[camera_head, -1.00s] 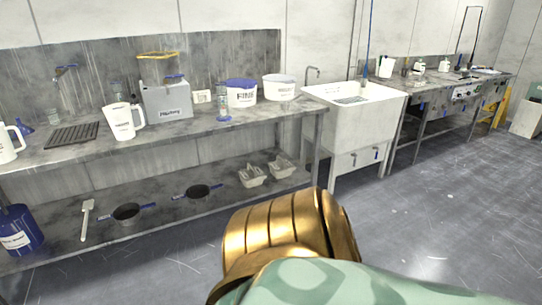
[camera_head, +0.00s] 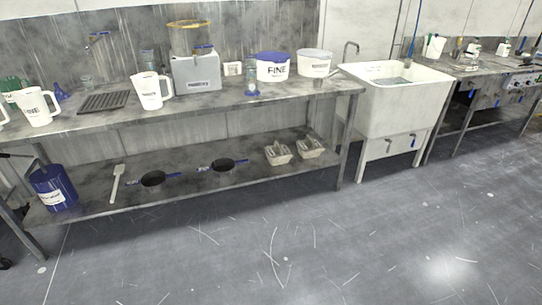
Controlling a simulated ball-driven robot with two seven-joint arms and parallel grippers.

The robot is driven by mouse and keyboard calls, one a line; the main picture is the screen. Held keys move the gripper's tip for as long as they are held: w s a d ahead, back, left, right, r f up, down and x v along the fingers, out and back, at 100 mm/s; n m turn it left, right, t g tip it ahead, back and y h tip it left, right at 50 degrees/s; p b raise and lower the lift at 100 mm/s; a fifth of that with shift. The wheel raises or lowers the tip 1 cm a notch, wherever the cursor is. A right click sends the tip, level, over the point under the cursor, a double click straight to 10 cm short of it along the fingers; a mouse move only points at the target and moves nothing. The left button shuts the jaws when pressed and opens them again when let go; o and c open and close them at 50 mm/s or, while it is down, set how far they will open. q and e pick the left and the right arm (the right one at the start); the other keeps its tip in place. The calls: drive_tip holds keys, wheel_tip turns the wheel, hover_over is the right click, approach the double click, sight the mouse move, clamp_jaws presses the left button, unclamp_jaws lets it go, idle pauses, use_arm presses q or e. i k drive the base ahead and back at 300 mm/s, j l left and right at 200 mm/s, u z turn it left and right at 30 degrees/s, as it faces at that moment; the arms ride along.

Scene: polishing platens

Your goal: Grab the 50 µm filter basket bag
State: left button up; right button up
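A mesh-like bag with a yellow ring rim (camera_head: 190,36) stands on top of a grey labelled box (camera_head: 197,75) on the bench. It looks like a filter bag, but no 50 µm marking is readable from here. The bag's dark body blends with the stained back panel. Neither of my grippers is in view.
The steel bench (camera_head: 215,108) holds white jugs (camera_head: 152,91), a tub with blue lid marked FINE (camera_head: 273,68) and a white bucket (camera_head: 315,64). Its lower shelf (camera_head: 95,207) holds two pans. A white sink (camera_head: 393,102) stands right. The front floor is clear.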

sight(277, 154)
drive_tip(key=i+l+z, duration=0.1)
drive_tip(key=i+l+u, duration=0.15)
drive_tip(key=i+l, duration=0.3)
drive_tip(key=i, duration=0.3)
drive_tip(key=i+l+u, duration=0.15)
drive_tip(key=i+l, duration=0.45)
drive_tip(key=i+l+u, duration=0.15)
drive_tip(key=i+l, duration=0.5)
drive_tip(key=i, duration=0.15)
drive_tip(key=i+l+u, duration=0.15)
drive_tip(key=i+l, duration=0.5)
drive_tip(key=i+l+u, duration=0.15)
drive_tip(key=i+l, duration=0.45)
drive_tip(key=l, duration=0.25)
